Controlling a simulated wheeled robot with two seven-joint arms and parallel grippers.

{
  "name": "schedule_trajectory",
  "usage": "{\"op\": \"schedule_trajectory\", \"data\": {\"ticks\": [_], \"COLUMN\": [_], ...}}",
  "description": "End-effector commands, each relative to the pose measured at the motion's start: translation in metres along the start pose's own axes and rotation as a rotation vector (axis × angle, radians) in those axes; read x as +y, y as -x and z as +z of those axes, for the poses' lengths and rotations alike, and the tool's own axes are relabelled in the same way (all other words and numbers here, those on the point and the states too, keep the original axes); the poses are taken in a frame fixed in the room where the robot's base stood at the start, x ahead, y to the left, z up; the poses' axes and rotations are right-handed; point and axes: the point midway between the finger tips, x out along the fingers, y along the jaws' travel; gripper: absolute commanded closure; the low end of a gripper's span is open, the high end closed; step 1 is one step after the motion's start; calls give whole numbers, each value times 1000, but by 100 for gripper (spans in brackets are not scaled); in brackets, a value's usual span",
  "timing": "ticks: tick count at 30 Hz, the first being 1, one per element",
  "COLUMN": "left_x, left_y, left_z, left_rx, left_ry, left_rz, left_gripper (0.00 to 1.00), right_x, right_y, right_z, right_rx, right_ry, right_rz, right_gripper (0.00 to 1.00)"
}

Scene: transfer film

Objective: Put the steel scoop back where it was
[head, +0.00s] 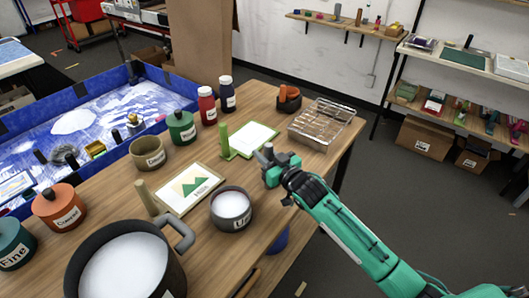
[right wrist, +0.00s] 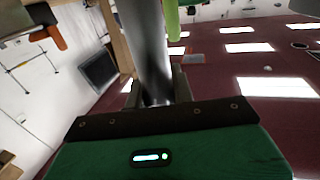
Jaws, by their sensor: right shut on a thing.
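My right gripper (head: 268,166) is above the right part of the wooden table, to the right of the green-framed card. It is shut on a grey metal shaft, which I take to be the steel scoop (right wrist: 150,50); in the right wrist view the shaft stands between the fingers. In the head view only a small grey end of the scoop (head: 268,148) shows above the fingers, and the rest is hidden. A dark pot (head: 232,224) with white contents stands left of my right gripper. My left gripper is not in view.
A large dark pot (head: 160,272) stands at the front. A card on a wooden board (head: 186,190), a green-framed card (head: 247,140), a clear tray (head: 322,122), an olive bowl (head: 148,154) and several labelled jars share the table (head: 105,228). A blue-walled basin (head: 185,83) lies behind.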

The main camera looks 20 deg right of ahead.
Motion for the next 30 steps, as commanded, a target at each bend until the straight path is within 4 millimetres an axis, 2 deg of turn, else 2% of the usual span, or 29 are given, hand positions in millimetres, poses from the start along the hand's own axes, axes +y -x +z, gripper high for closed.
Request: {"op": "schedule_trajectory", "data": {"ticks": [9, 10, 13, 23, 26, 30], "left_x": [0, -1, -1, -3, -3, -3], "left_y": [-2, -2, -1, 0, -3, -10], "left_z": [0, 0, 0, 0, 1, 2], "left_rx": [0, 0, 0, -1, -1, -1], "left_ry": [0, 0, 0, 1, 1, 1], "left_rz": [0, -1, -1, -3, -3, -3], "left_gripper": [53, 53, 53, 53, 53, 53], "right_x": [0, 0, 0, 0, 0, 0], "right_y": [0, 0, 0, 0, 8, 32], "right_z": [3, 2, 2, -2, 1, 2], "right_rx": [2, 1, 1, 1, 0, 0], "right_ry": [0, 0, 0, 0, -1, 0], "right_rz": [0, 0, 0, 0, 0, -1], "right_gripper": [100, 72, 54, 54, 54, 54]}}
